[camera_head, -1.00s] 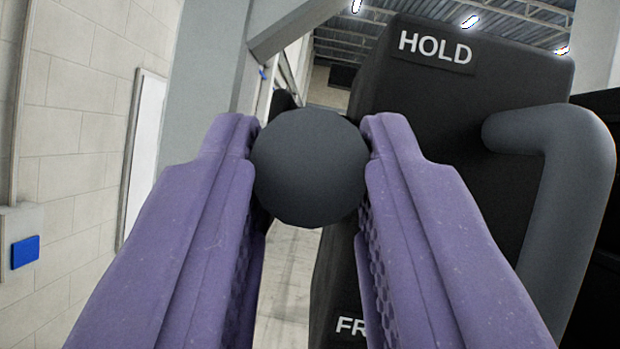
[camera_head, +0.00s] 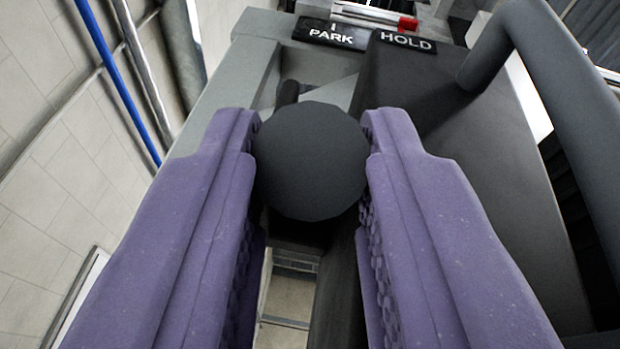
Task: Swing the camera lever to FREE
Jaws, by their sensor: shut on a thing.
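My gripper (camera_head: 311,160) has two purple fingers shut on a dark grey round knob (camera_head: 310,160), the end of the lever. The knob fills the gap between the fingertips and hides most of the lever behind it. Beyond it, to the right, is a large black housing (camera_head: 470,150). A HOLD label (camera_head: 408,41) sits on the housing's far top edge. A PARK label (camera_head: 331,35) is just left of it, on a grey frame. No FREE label shows in this view.
A thick grey bent handle (camera_head: 560,80) stands out from the housing at the right. At the left are a pale block wall (camera_head: 40,190), a blue pipe (camera_head: 115,75) and grey pipes. A narrow gap under the knob shows the floor (camera_head: 285,300).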

